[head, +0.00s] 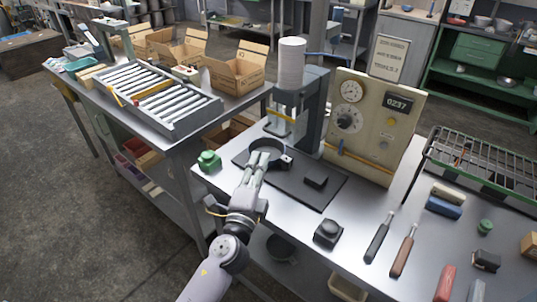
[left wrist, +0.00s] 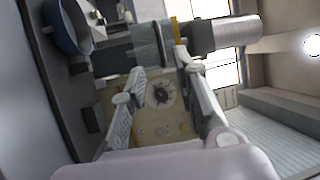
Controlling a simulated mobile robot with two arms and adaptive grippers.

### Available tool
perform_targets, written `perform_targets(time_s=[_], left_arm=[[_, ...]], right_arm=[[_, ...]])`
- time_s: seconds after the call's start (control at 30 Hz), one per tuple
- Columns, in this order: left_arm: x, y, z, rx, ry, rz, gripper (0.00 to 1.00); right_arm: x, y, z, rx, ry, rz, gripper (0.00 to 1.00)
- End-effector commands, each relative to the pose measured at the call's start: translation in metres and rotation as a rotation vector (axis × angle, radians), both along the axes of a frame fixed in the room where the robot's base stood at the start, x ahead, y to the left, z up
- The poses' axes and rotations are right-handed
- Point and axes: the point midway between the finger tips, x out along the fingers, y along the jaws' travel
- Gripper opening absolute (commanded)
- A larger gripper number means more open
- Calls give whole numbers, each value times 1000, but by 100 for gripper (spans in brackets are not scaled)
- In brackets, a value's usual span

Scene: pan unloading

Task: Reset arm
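My left gripper (head: 260,160) reaches in from the bottom of the head view, over the front edge of the metal workbench. Its fingers (left wrist: 158,62) are spread apart in the left wrist view, with nothing between them. A dark round pan (head: 267,146) sits under the press, just beyond the fingertips in the head view. In the left wrist view the pan (left wrist: 68,26) is at the upper left, outside the fingers. The gripper overlaps part of the pan in the head view; contact there cannot be told. My right gripper is not in view.
The press (head: 312,100) and a beige control panel (head: 375,125) stand behind the pan. A green knob (head: 209,161) is left of the gripper. A black button box (head: 328,233), dark-handled tool (head: 379,238) and wire rack (head: 480,160) are to the right. A roller tray (head: 150,95) is on the left table.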

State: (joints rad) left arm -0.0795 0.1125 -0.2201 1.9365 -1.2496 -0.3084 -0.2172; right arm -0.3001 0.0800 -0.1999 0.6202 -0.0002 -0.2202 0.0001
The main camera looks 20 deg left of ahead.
Motion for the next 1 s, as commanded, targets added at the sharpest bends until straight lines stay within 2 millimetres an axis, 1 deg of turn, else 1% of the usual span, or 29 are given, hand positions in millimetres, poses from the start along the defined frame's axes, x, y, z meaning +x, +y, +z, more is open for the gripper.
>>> perform_targets(time_s=[0.17, 0.27, 0.37, 0.4, 0.43, 0.47, 0.5, 0.57, 0.6, 0.63, 0.7, 0.8, 0.9, 1.0], left_arm=[[-2, 3, -2, -18, 7, 9, 28], [-12, 19, -12, -120, 48, 62, 28], [-37, 48, -38, -329, 148, 169, 28], [-52, 60, -54, -433, 206, 223, 28], [-65, 67, -67, -515, 257, 265, 28], [-79, 73, -81, -596, 311, 305, 28], [-98, 76, -99, -695, 386, 357, 28], [-126, 77, -123, -821, 495, 424, 28], [-144, 75, -136, -892, 564, 460, 28], [-157, 72, -144, -936, 612, 486, 28], [-184, 64, -160, -1023, 718, 533, 28], [-219, 51, -174, -1113, 850, 585, 28], [-250, 38, -183, -1179, 969, 625, 28], [-279, 24, -187, -1229, 1081, 659, 28]], right_arm=[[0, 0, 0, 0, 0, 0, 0], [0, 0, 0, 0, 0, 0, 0], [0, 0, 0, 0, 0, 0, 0], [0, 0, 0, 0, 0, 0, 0], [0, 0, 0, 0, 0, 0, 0], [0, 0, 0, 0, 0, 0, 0], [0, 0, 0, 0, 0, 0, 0], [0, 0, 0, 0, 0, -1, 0], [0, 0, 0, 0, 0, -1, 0], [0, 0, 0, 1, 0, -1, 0], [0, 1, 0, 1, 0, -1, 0], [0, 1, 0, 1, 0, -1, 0], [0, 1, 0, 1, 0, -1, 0], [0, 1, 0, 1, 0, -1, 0]])
